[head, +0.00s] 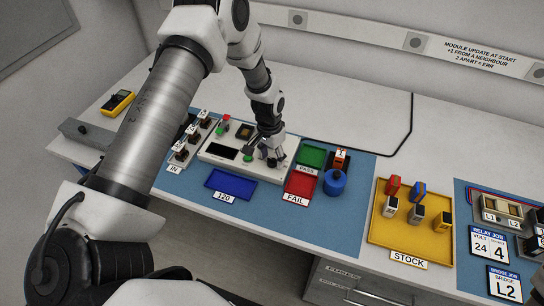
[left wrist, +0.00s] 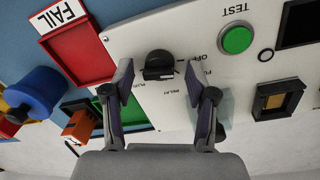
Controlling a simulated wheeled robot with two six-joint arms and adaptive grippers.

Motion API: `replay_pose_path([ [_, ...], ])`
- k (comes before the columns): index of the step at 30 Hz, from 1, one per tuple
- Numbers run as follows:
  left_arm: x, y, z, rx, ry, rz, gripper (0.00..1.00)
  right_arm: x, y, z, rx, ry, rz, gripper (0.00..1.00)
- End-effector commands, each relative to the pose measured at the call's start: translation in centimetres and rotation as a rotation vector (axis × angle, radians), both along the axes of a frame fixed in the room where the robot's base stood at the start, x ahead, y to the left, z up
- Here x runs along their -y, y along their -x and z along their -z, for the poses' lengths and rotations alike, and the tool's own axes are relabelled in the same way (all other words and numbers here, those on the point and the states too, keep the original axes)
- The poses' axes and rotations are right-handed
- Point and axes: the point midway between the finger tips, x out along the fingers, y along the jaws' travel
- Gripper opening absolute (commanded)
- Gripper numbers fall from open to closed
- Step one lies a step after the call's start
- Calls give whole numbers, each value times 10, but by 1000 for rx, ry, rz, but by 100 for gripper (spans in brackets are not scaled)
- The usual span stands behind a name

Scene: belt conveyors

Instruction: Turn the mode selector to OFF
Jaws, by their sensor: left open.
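The mode selector is a black round knob (left wrist: 159,66) on a white panel (left wrist: 120,20) in the left wrist view. Printed labels surround it, with OFF (left wrist: 197,49) to its right and others below; some are partly hidden. I cannot tell for sure which label the knob points at. My left gripper (left wrist: 160,84) is open, with one finger on each side of the knob; no clear contact shows. In the head view my left gripper (head: 268,152) is low over the right end of the white panel (head: 207,150) and hides the knob.
A green TEST button (left wrist: 237,39) and a black socket (left wrist: 276,98) are near the selector. A red FAIL tray (head: 300,183), green PASS tray (head: 312,155) and blue cylinder (head: 335,183) stand right of the panel. A blue tray (head: 230,185) lies in front.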

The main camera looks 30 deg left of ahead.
Motion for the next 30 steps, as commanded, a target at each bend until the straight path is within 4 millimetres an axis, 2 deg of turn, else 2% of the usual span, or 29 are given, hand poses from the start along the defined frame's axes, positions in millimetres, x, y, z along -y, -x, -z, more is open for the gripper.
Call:
replay_pose_path([
  [5, -2, -2, -25, 5, 1, 0, 57, 0, 0, 0, 0, 0, 0, 0],
  [12, -6, -2, -86, 5, 2, 0, 57, 0, 0, 0, 0, 0, 0, 0],
  [15, -8, -2, -105, 3, 1, -1, 57, 0, 0, 0, 0, 0, 0, 0],
  [20, -9, -1, -118, 0, 1, -2, 57, 0, 0, 0, 0, 0, 0, 0],
  [30, -9, -1, -118, 0, 1, -1, 57, 0, 0, 0, 0, 0, 0, 0],
])
